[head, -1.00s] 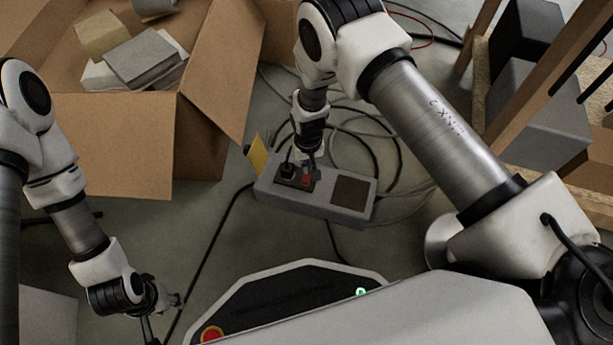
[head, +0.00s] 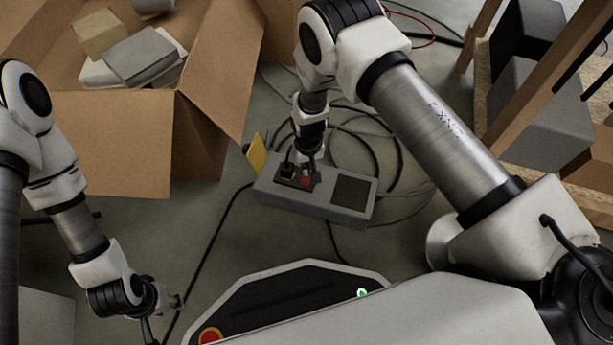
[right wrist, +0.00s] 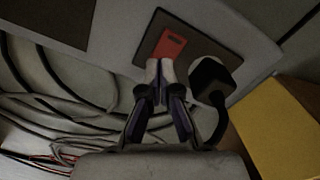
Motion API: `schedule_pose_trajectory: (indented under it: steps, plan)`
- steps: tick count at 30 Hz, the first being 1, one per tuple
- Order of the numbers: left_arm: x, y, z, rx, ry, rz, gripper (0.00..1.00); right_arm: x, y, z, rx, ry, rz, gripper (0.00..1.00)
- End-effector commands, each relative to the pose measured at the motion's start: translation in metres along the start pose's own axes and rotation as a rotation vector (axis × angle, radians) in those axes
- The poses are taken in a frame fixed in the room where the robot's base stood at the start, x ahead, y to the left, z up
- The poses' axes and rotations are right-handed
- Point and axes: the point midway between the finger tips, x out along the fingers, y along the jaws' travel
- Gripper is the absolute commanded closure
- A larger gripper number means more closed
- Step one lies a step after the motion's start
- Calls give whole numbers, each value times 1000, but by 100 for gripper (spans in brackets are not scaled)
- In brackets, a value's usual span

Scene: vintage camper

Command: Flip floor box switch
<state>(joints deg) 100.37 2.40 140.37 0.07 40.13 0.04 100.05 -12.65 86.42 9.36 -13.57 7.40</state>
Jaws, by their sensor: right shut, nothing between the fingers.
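The grey floor box (head: 318,203) lies on the floor in the middle of the head view. It carries a red switch (head: 306,182) on a dark plate, which also shows in the right wrist view (right wrist: 170,44). A black plug (right wrist: 212,78) sits beside the switch. My right gripper (head: 308,172) is shut and empty at the switch; in the right wrist view its fingertips (right wrist: 160,66) are at the switch's near edge. I cannot tell whether they touch it. My left gripper (head: 172,302) hangs at the lower left, away from the box; its jaw state is unclear.
A cardboard box (head: 125,150) with several blocks stands at the upper left. A yellow piece (head: 257,156) stands by the floor box's left end. Loose cables (head: 395,165) coil behind it. Wooden shelving (head: 560,100) with grey boxes is at the right.

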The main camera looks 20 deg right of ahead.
Motion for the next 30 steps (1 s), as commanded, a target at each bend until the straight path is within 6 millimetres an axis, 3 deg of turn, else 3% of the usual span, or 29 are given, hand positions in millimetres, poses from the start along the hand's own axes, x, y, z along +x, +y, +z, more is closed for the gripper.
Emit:
schedule_pose_trajectory:
  steps: [17, 30]
  plan:
    - [5, 0, 0, -2, 1, 0, 60, 7, 0, 0, 0, 0, 0, 100]
    - [-36, 0, 1, 3, -2, 0, 60, -36, 0, 0, 0, 0, 0, 100]
